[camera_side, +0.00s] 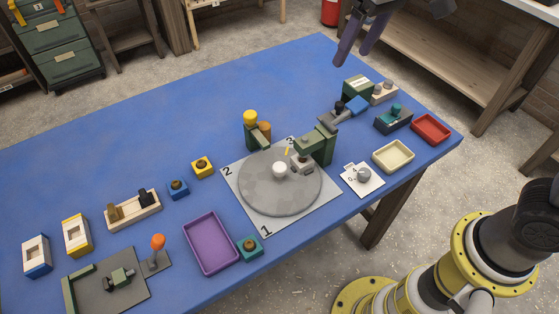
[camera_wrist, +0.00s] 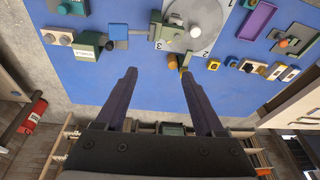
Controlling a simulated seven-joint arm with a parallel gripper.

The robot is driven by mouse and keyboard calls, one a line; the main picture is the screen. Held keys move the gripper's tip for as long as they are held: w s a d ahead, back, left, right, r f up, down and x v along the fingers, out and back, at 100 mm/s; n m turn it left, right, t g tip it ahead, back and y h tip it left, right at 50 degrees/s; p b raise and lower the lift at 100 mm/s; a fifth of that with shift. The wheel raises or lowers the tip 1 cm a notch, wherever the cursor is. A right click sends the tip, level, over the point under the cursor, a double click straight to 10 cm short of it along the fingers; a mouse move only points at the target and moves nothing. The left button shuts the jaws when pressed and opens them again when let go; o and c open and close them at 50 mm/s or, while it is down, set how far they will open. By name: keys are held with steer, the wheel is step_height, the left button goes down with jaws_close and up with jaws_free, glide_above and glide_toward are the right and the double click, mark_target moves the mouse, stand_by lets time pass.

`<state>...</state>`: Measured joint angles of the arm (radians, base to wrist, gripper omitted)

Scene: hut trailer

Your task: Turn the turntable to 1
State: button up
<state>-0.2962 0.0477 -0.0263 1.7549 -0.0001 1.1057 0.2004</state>
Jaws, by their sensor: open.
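The turntable (camera_side: 265,193) is a round grey disc on a pale square plate, with a white knob (camera_side: 280,170) at its middle. The plate bears 1 at the front corner, 2 at the left and 3 at the back. A small yellow mark (camera_side: 287,152) shows at the disc's back edge near 3. A green arch (camera_side: 320,143) stands over its back right edge, with a small grey block beside it. The turntable (camera_wrist: 207,15) is partly cut off in the wrist view. My gripper (camera_side: 354,57) is open and empty, high beyond the table's back right; its fingers also show in the wrist view (camera_wrist: 157,72).
A yellow-topped green piece (camera_side: 252,124) stands behind the turntable. A purple tray (camera_side: 190,236), a cream tray (camera_side: 394,167) and a red tray (camera_side: 447,141) lie around it. A switch plate (camera_side: 353,185) is at its right. The blue table's back left is clear.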

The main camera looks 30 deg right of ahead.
steer(key=w+a+f+n+g, duration=0.2)
steer(key=w+a+f, duration=0.3)
steer(key=a+f, duration=0.35)
glide_above(279, 166)
step_height(279, 166, down, 5)
steer(key=shift+n+g+h, duration=0.3)
steer(key=shift+g+h, duration=0.1)
step_height(279, 166, down, 13)
steer(key=shift+s+f, duration=0.1)
steer(key=shift+f, duration=0.1)
jaws_close()
steer(key=shift+r, duration=0.1)
stand_by(0.5)
